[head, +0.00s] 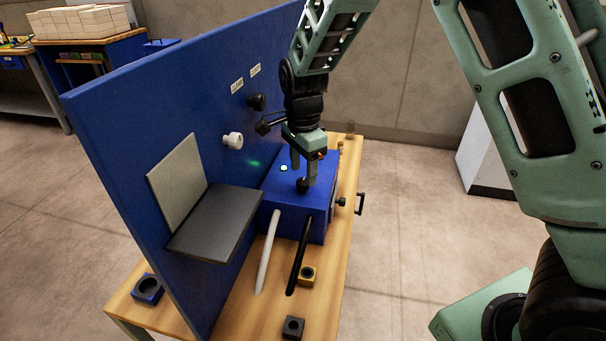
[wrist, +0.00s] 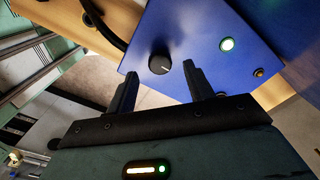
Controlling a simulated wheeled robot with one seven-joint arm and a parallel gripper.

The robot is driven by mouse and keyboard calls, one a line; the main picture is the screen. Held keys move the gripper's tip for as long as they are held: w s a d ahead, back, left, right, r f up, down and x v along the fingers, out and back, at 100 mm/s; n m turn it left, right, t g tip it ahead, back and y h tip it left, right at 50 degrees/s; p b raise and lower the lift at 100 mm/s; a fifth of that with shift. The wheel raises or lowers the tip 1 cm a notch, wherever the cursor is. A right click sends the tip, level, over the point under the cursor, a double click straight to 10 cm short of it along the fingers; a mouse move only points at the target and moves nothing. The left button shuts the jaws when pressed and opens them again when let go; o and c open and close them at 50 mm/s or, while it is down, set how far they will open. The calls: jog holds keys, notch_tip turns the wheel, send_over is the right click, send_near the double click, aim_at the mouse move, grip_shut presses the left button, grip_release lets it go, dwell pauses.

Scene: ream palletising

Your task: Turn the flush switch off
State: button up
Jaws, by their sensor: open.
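A blue box (head: 290,205) stands on the wooden table against a blue upright panel. On its top are a round black knob (head: 302,186) and a lit white button (head: 284,168). The wrist view shows the knob (wrist: 159,65) with a white pointer line, and the lit button (wrist: 227,44) to its right. My gripper (head: 304,176) points down over the box top, fingers apart. In the wrist view my open gripper (wrist: 159,72) has its fingertips on either side of the knob; I cannot tell whether they touch it. No readable label shows which control is the flush switch.
The blue panel (head: 130,110) carries a white knob (head: 233,140), a black knob (head: 257,102), two small labels and a grey shelf (head: 215,222). A white and a black tube run from the box across the table (head: 240,315). Small square blocks lie in front.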

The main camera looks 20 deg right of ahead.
aim_at(303, 186)
jog(key=shift+f, duration=1.4)
jog(key=c, duration=1)
jog(key=shift+o, duration=0.2)
